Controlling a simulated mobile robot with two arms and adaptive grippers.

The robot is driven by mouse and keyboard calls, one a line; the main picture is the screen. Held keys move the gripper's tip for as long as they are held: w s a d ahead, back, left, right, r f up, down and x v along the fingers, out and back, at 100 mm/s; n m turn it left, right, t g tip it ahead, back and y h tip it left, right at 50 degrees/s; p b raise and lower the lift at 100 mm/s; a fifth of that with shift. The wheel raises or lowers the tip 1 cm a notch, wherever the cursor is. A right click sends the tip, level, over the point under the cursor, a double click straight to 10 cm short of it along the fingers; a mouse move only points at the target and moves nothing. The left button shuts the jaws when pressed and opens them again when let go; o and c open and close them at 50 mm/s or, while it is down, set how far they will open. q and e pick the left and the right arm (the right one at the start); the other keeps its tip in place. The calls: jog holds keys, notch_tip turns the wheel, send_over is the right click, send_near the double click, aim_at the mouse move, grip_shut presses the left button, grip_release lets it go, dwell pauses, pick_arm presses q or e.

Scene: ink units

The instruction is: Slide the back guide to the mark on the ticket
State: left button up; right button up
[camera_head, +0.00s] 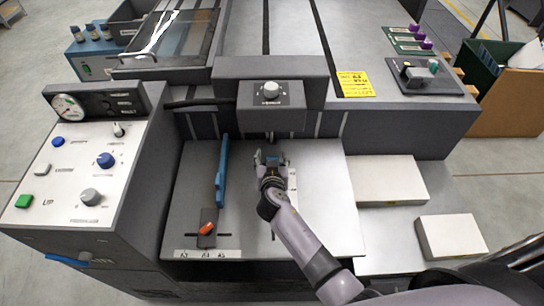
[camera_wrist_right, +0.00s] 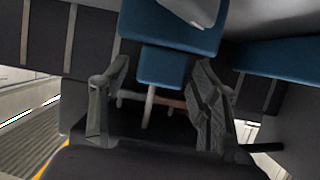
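The back guide, a blue piece (camera_head: 259,157), stands at the rear of the grey feed table (camera_head: 325,215), mostly hidden behind my right gripper (camera_head: 272,160). In the right wrist view, a blue block with a lower tab (camera_wrist_right: 165,68) shows between the fingertips of my right gripper (camera_wrist_right: 160,80). The fingers are spread, with visible gaps on both sides of the tab. A pale scale strip (camera_head: 292,188) lies just right of the gripper; its marks are too small to read. The yellow ticket (camera_head: 356,84) lies on the machine top; its writing is not legible. My left gripper is not in view.
A long blue side guide (camera_head: 222,172) stands left of my gripper, with an orange lever (camera_head: 207,229) near the front size labels. A grey box with a knob (camera_head: 270,90) overhangs the table's rear. White paper stacks (camera_head: 388,181) lie right. A control panel (camera_head: 75,175) stands left.

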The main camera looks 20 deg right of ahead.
grip_shut()
dwell(0.5)
